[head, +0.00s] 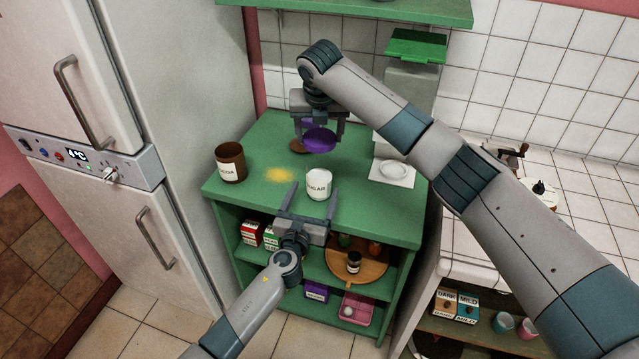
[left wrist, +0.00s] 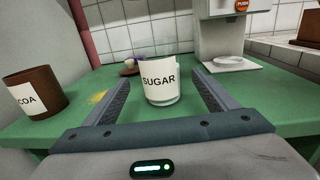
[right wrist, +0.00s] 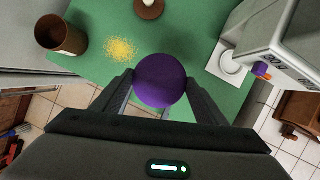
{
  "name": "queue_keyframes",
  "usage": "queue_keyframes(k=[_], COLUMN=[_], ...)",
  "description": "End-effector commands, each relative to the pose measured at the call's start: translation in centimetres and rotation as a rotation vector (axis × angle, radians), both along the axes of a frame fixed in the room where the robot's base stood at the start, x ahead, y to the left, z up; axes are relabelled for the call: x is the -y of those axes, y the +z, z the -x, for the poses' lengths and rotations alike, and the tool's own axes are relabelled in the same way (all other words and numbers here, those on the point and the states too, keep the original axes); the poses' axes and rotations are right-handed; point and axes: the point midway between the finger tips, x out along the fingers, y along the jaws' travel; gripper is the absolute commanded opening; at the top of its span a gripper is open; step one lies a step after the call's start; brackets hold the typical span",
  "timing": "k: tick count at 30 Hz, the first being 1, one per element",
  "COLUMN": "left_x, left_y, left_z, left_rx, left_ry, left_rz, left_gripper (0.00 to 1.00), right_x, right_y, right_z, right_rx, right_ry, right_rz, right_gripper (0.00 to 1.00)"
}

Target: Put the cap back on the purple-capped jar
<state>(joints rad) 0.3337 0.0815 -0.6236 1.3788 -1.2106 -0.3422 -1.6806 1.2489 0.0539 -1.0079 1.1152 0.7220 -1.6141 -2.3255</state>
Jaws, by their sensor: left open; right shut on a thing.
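The purple cap (head: 320,140) is in my right gripper (head: 319,127), which is shut on it and holds it above the green top, behind the jar in the head view. The cap also fills the middle of the right wrist view (right wrist: 160,80). A white jar labelled SUGAR (head: 319,185) stands upright and uncapped on the green top; it also shows in the left wrist view (left wrist: 159,85). My left gripper (head: 314,189) is open, its fingers pointing to either side of the jar with gaps visible. In the right wrist view I cannot make out the jar.
A brown cocoa jar (head: 230,161) stands open at the left. Yellow powder (head: 279,174) lies beside it. A brown lid (right wrist: 149,8) lies further back. A dispenser with a white plate (head: 394,171) stands at the right. An upper green shelf (head: 380,9) overhangs the back.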

Motion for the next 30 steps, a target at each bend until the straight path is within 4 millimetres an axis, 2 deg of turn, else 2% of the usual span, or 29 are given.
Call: queue_keyframes(k=[6, 12, 18, 28, 29, 30], left_x=[0.9, 1.5, 1.7, 1.7, 1.7, 1.7], left_y=[0.1, 0.0, 0.0, 0.0, 0.0, 0.0], left_z=[-3.4, -5.4, -6.3, -6.4, -6.4, -6.4], left_rx=[0.0, -0.001, 0.0, -0.001, -0.001, -0.001], left_ry=[0.0, -0.002, -0.001, -0.001, -0.001, -0.001], left_rz=[-0.001, -0.001, 0.0, 0.0, 0.0, 0.0], left_gripper=[0.8, 0.8, 0.8, 0.8, 0.75, 0.66], right_x=[0.0, 0.0, 0.0, 0.0, 0.0, 0.0], right_y=[0.0, 0.0, 0.0, 0.0, 0.0, 0.0], right_z=[0.0, 0.0, 0.0, 0.0, 0.0, 0.0], right_rx=[0.0, 0.0, 0.0, 0.0, 0.0, 0.0], right_ry=[0.0, 0.0, 0.0, 0.0, 0.0, 0.0], right_rz=[0.0, 0.0, 0.0, 0.0, 0.0, 0.0], right_gripper=[0.46, 0.46, 0.46, 0.46, 0.46, 0.46])
